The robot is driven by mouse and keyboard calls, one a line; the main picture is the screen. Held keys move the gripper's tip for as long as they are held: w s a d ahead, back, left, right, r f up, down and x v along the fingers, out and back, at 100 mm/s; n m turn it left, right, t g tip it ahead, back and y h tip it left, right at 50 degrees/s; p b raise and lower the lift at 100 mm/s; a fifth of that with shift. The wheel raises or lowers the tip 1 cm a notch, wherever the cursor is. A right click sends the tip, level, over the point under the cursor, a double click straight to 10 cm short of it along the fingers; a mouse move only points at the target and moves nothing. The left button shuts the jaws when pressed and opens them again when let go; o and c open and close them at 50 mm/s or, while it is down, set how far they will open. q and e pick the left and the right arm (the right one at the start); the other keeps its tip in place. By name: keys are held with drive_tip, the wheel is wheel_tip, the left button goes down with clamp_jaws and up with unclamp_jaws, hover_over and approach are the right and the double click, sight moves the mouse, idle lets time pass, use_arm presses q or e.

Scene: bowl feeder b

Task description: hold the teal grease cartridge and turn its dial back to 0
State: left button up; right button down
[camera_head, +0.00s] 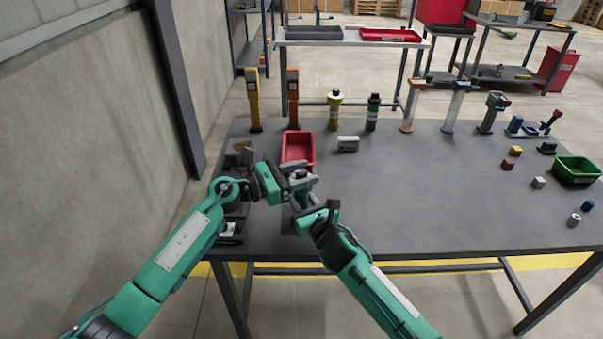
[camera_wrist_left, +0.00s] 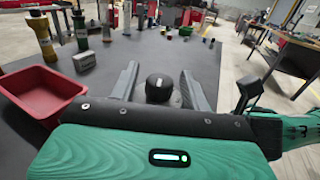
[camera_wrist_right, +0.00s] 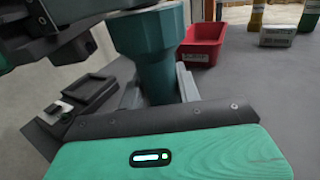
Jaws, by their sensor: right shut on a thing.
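The teal grease cartridge (camera_wrist_right: 150,45) stands roughly upright in the right wrist view, its narrower lower part between my right gripper's fingers (camera_wrist_right: 160,90). My right gripper (camera_head: 299,203) is shut on it. The cartridge's black dial (camera_wrist_left: 160,88) shows in the left wrist view, with a small pale mark on its top. My left gripper (camera_wrist_left: 160,85) is open, one finger on each side of the dial with visible gaps. In the head view my left gripper (camera_head: 298,180) is just above the right one, and the two mostly hide the cartridge. The dial's numbers cannot be read.
A red bin (camera_head: 298,148) sits just behind the grippers, with a pale box (camera_head: 347,144) to its right. A black tray-like fixture (camera_wrist_right: 88,90) lies left of the cartridge. Several upright tools line the back. A green bin (camera_head: 577,170) stands far right. The table's middle is clear.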

use_arm(q)
drive_tip(key=c, duration=0.9)
drive_tip(key=shift+m+g+h, duration=0.7)
drive_tip(key=shift+m+g, duration=0.9)
drive_tip(key=shift+g, duration=0.8)
drive_tip(key=shift+c, duration=0.2)
drive_tip(key=o, duration=1)
drive_tip(key=a, duration=0.4)
drive_tip(key=s+a, duration=0.1)
drive_tip(key=a, duration=0.7)
drive_tip(key=shift+s, duration=0.35)
